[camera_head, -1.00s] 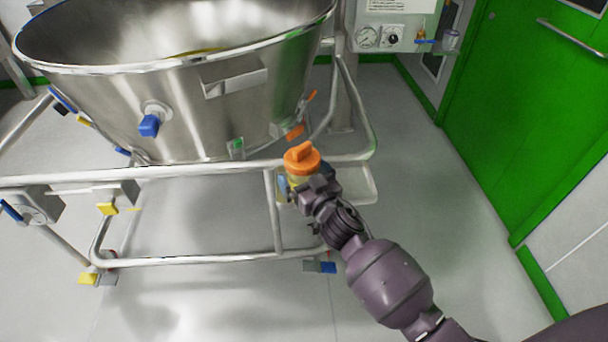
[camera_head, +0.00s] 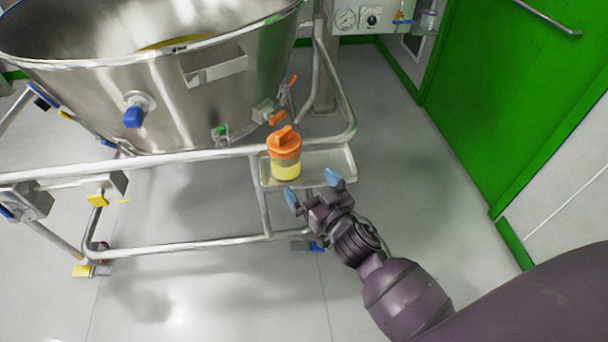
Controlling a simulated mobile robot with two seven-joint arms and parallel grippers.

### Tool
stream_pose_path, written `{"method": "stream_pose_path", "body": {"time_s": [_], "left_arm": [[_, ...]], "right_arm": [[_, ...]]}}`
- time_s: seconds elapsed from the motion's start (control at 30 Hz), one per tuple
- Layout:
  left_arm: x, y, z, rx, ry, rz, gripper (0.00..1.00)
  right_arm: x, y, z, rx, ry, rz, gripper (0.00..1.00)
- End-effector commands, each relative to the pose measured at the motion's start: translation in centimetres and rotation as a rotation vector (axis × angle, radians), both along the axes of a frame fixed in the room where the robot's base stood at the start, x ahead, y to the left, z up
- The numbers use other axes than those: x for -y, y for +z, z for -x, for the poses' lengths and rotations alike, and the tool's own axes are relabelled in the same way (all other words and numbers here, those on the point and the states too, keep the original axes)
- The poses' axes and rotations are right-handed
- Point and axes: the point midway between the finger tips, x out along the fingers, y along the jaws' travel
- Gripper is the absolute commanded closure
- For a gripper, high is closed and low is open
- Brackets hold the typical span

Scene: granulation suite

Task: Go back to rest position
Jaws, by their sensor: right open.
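My right gripper (camera_head: 313,191) is open and empty, its two blue fingertips apart. It is just below and to the right of an orange-lidded jar (camera_head: 286,154) in the picture, not touching it. The jar has clear walls and yellow contents. It stands upright on a small metal tray (camera_head: 331,160) fixed to the vessel frame. My right arm reaches in from the lower right. My left gripper is not in view.
A large steel vessel (camera_head: 190,105) with a tubular frame (camera_head: 190,244) fills the left and centre. A blue valve knob (camera_head: 133,117) projects from it. A green door (camera_head: 520,90) is at the right. Grey floor (camera_head: 440,200) is clear between the tray and door.

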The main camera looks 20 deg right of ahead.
Motion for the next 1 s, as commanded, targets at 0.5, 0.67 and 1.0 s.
{"method": "stream_pose_path", "body": {"time_s": [0.5, 0.67, 1.0], "left_arm": [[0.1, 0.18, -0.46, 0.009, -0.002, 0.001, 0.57], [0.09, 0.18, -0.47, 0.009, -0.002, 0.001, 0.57], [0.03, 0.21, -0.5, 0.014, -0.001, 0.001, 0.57]], "right_arm": [[0.1, 0.03, 0.82, 0.001, 0.0, 0.001, 0.0], [0.1, 0.02, 0.82, 0.0, 0.0, 0.001, 0.0], [0.6, -0.32, 0.78, -0.028, -0.032, 0.143, 0.0]]}}
